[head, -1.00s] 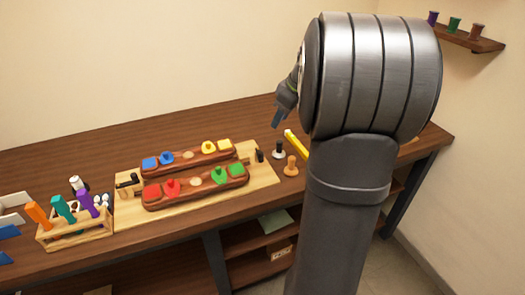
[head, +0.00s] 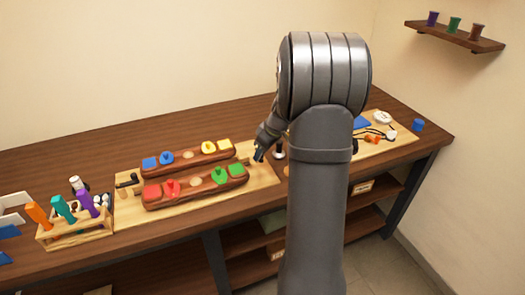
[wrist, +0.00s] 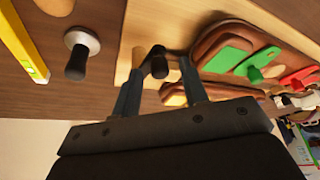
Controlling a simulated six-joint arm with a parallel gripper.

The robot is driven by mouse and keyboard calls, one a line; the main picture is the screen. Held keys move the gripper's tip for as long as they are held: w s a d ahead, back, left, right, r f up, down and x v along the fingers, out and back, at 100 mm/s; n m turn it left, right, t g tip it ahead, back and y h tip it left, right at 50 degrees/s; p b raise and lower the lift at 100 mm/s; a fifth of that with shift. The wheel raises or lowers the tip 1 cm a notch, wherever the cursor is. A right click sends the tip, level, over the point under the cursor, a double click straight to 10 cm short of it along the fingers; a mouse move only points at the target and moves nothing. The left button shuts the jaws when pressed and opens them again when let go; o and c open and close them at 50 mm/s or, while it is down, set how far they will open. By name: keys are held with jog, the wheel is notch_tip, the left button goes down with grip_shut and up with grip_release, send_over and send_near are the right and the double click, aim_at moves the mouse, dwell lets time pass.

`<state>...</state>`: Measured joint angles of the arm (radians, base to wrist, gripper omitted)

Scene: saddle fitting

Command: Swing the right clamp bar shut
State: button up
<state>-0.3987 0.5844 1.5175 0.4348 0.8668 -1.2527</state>
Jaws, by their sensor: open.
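The wooden board (head: 128,210) carries two red-brown saddle blocks, the rear one (head: 205,160) and the front one (head: 205,186), with coloured pieces on them. My gripper (head: 259,154) is low at the board's right end and covers the right clamp there in the head view. In the wrist view my gripper (wrist: 161,72) is open, with the dark end of the right clamp bar (wrist: 157,65) between its two fingers. I cannot tell whether the fingers touch it. The left clamp bar (head: 127,182), dark, sits at the board's left end.
A black-handled tool (wrist: 80,55) and a yellow bar (wrist: 22,45) lie beside the board in the wrist view. A wooden rack (head: 75,232) of coloured handles stands left of the board. A pale tray (head: 398,143) with small parts is at the right.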

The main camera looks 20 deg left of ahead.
jog(key=shift+f, duration=0.1)
grip_shut()
jog(key=shift+a, duration=0.1)
jog(key=shift+s, duration=0.1)
jog(key=m, duration=0.1)
jog(key=a+m+t, duration=0.1)
jog(key=shift+s+a+m, duration=0.15)
jog(key=shift+s+m, duration=0.2)
jog(key=shift+m, duration=0.05)
jog(key=m, duration=0.1)
jog(key=a+m, duration=0.1)
jog(key=m+t+h, duration=0.1)
jog(key=shift+s+a, duration=0.25)
jog(key=shift+a, duration=0.15)
jog(key=a+m, duration=0.1)
jog(key=m+t+h, duration=0.1)
jog(key=m, duration=0.1)
jog(key=a+m, duration=0.1)
jog(key=m, duration=0.1)
jog(key=shift+w+a+h, duration=0.15)
jog(key=shift+a+h, duration=0.15)
jog(key=shift+w+a+m+t+h, duration=0.2)
jog(key=shift+a+m+h, duration=0.1)
jog(key=shift+m, duration=0.55)
jog(key=shift+w+a+m+t+h, duration=0.1)
jog(key=shift+w+a+m+h, duration=0.2)
jog(key=shift+m, duration=0.6)
jog(key=shift+w+a+m+t+h, duration=0.1)
jog(key=shift+a+m+h, duration=0.25)
jog(key=shift+m, duration=0.5)
